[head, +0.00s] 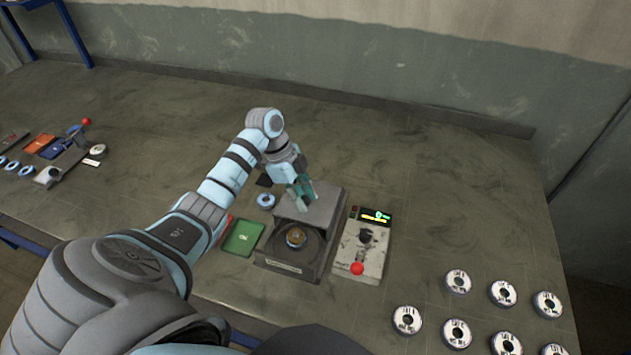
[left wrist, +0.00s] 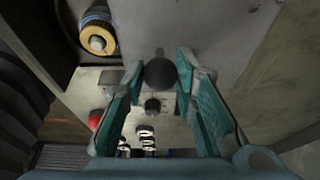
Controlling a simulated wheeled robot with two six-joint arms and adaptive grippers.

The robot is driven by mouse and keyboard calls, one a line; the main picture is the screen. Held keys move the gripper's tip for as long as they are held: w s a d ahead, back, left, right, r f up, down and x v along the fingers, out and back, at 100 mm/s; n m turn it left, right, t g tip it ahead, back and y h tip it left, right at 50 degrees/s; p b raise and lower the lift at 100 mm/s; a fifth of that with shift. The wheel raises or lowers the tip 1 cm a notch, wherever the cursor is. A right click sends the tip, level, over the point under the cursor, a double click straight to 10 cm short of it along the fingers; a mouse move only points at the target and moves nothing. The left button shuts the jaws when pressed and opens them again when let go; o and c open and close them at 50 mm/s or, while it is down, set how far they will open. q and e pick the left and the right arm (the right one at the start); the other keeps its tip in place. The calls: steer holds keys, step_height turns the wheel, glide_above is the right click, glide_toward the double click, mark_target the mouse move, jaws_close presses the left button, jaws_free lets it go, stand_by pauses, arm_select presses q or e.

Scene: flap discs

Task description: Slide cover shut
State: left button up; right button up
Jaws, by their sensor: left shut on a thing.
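The grey cover (head: 328,203) sits at the back of a dark machine base (head: 287,267). In front of it a brown-gold disc (head: 296,237) lies uncovered in a round recess. My left gripper (head: 304,203) is over the cover, shut on its dark knob. In the left wrist view the round knob (left wrist: 160,73) is between the teal fingertips, with the grey cover plate (left wrist: 215,25) around it. The gold disc with a blue rim (left wrist: 97,40) shows at upper left there. My right gripper is not in view.
A control panel (head: 350,245) with a red button (head: 357,268) and lit display stands right of the machine. A green pad (head: 243,238) and a blue-rimmed disc (head: 266,200) lie left. Several white discs (head: 457,333) lie at front right. The back bench is clear.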

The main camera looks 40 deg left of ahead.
arm_select(q)
steer(key=shift+s+d+r+p, duration=0.2)
steer(key=shift+s+d+p, duration=0.05)
steer(key=shift+s+p, duration=0.35)
steer(key=shift+s+d+f, duration=0.2)
steer(key=shift+s, duration=0.55)
steer(key=s+d, duration=0.2)
steer(key=s, duration=0.4)
steer(key=shift+s+d, duration=0.2)
steer(key=shift+s, duration=0.15)
steer(key=o, duration=0.9)
steer(key=shift+w+r, duration=0.1)
step_height(320, 180, up, 8)
steer(key=shift+f, duration=0.1)
